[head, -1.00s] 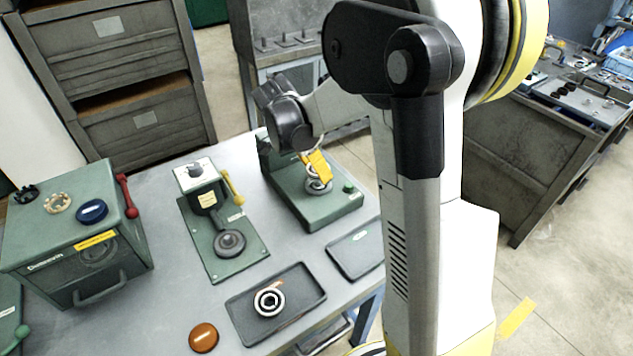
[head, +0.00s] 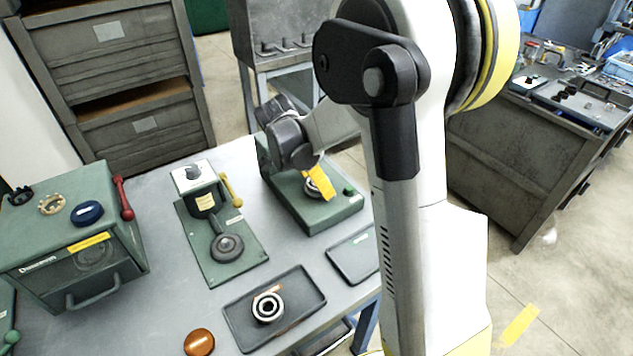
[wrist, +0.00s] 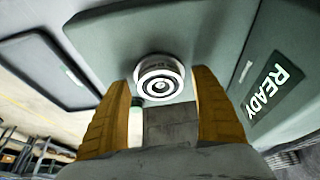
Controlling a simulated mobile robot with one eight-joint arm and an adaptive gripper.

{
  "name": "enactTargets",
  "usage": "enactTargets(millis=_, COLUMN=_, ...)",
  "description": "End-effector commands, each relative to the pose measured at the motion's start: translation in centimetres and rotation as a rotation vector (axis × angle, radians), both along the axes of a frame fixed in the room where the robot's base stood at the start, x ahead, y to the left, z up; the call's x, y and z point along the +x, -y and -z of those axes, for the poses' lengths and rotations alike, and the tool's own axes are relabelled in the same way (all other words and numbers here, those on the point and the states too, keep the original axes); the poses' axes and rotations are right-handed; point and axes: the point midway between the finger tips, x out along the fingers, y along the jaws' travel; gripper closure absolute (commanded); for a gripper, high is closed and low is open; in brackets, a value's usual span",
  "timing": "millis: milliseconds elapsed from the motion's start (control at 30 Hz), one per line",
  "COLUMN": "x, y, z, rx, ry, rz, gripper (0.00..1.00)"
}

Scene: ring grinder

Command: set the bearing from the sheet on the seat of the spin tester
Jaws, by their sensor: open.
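The green machine with a READY label, likely the spin tester (head: 325,218), stands at the table's far right; its base fills much of the wrist view (wrist: 125,35). A silver ring-shaped bearing (wrist: 158,72) is on this base, at the seat. In the head view my gripper (head: 320,184) partly hides the bearing (head: 312,188). A dark sheet (head: 354,258) with a small label lies empty in front.
A dark tray (head: 240,327) holds another silver ring (head: 268,307). An orange-brown disc (head: 199,342) lies beside it. A green press-like device (head: 222,235) with a yellow lever stands left of the tester. A green box (head: 70,235) with a red lever is farther left.

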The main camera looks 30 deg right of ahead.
Motion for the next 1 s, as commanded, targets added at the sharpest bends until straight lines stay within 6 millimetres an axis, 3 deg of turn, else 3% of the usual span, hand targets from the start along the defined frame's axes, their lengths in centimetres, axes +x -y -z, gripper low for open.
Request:
enactTargets(millis=167, x=0.0, y=-0.3, z=-1.2, rx=0.0, ry=0.0, rz=-0.001, gripper=0.25)
enactTargets(millis=500, x=-0.2, y=-3.2, z=-8.2, rx=0.0, ry=0.0, rz=-0.002, gripper=0.25)
enactTargets(millis=767, x=-0.3, y=-4.5, z=-11.2, rx=0.001, ry=0.0, rz=-0.004, gripper=0.25)
enactTargets(millis=867, x=-0.9, y=-5.0, z=-12.1, rx=0.011, ry=0.0, rz=-0.054, gripper=0.25)
enactTargets(millis=1000, x=-3.6, y=-6.6, z=-14.2, rx=0.047, ry=0.007, rz=-0.283, gripper=0.25)
